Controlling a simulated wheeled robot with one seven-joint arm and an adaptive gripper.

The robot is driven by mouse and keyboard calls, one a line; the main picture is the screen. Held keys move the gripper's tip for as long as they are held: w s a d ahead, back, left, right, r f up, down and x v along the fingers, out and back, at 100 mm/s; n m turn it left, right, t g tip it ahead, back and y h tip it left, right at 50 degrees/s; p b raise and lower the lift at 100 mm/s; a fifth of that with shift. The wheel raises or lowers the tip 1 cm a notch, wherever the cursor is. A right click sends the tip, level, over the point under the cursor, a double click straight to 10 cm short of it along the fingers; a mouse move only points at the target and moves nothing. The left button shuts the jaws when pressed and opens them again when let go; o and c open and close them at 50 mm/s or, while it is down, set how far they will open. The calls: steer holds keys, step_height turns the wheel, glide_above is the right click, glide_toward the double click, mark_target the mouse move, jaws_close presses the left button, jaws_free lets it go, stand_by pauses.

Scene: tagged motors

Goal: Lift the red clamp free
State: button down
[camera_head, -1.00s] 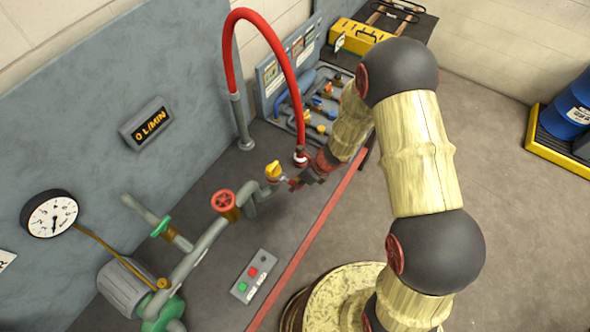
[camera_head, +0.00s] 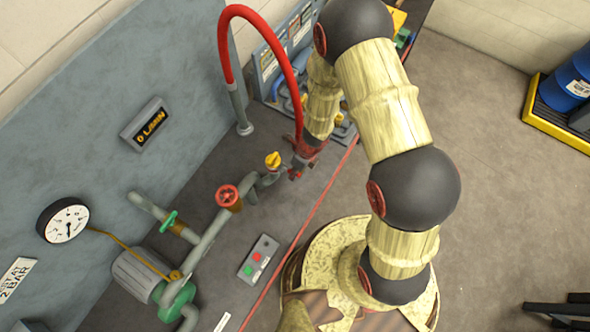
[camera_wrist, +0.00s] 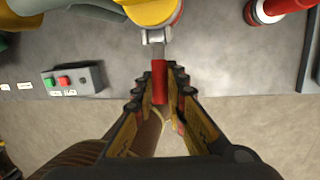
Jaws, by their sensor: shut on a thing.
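In the wrist view a red bar with a grey forked end, which looks like the red clamp (camera_wrist: 159,82), stands between my fingertips. My gripper (camera_wrist: 160,90) is shut on it from both sides. The grey fork reaches up to the underside of the yellow valve top (camera_wrist: 150,10); whether it is still joined there I cannot tell. In the head view my gripper (camera_head: 296,171) is just right of the yellow valve knob (camera_head: 273,160), at the end of the grey pipe. The clamp cannot be made out there.
A red hose (camera_head: 226,50) arches close behind my wrist; its red and white coupling (camera_wrist: 268,10) shows in the wrist view. A red handwheel (camera_head: 228,196) and a button box (camera_head: 259,257) are nearby. Open floor (camera_head: 480,180) lies to the right.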

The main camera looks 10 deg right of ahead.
steer(key=c, duration=1.8)
jaws_free()
steer(key=v, duration=1.2)
steer(key=shift+w, duration=0.1)
